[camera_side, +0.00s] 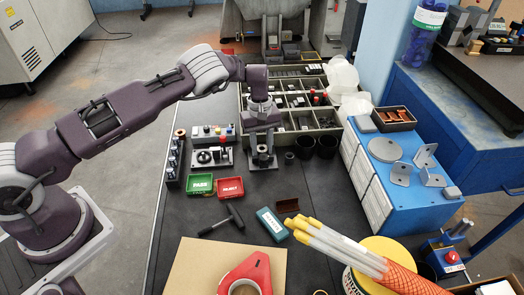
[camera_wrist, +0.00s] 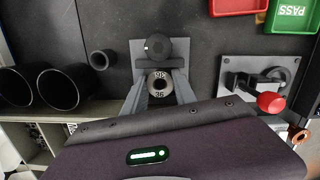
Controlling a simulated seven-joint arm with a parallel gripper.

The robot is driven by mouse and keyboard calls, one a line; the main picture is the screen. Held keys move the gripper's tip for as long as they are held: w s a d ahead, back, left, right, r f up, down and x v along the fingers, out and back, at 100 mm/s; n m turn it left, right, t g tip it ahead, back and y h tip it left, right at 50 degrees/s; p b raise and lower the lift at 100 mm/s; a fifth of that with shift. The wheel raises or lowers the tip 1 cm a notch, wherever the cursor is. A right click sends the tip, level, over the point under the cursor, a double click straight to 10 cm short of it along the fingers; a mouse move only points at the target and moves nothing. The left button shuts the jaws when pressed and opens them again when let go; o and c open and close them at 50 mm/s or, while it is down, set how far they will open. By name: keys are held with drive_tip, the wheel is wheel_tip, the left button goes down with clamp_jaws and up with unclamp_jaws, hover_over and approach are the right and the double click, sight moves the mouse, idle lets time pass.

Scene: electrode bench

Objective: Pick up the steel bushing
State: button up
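The steel bushing (camera_wrist: 160,86) is a pale metal ring with dark markings on its face. In the wrist view it sits at a grey plate fixture (camera_wrist: 138,52) with a dark round knob. My gripper (camera_wrist: 160,76) is over it, with one finger on each side of the ring. The fingers look spread; whether they touch the ring cannot be told. In the side view my gripper (camera_side: 262,158) points down at the fixture, low over the bench, and largely hides the bushing.
A dark ring (camera_side: 289,157) and two black cups (camera_side: 327,147) stand to the right. A toggle clamp fixture (camera_side: 212,157) is on the left, with green (camera_side: 200,184) and red (camera_side: 230,188) trays in front. The sorting bin (camera_side: 325,118) is behind.

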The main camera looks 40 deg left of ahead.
clamp_jaws()
wheel_tip(320, 180, up, 10)
drive_tip(key=shift+r, duration=0.1)
wheel_tip(320, 180, up, 5)
drive_tip(key=s+a+n, duration=0.2)
drive_tip(key=s+a, duration=0.5)
drive_tip(key=s+m, duration=0.2)
drive_tip(key=s, duration=1.4)
drive_tip(key=shift+w+f, duration=0.2)
drive_tip(key=shift+f, duration=6.5)
drive_tip(key=shift+f, duration=0.6)
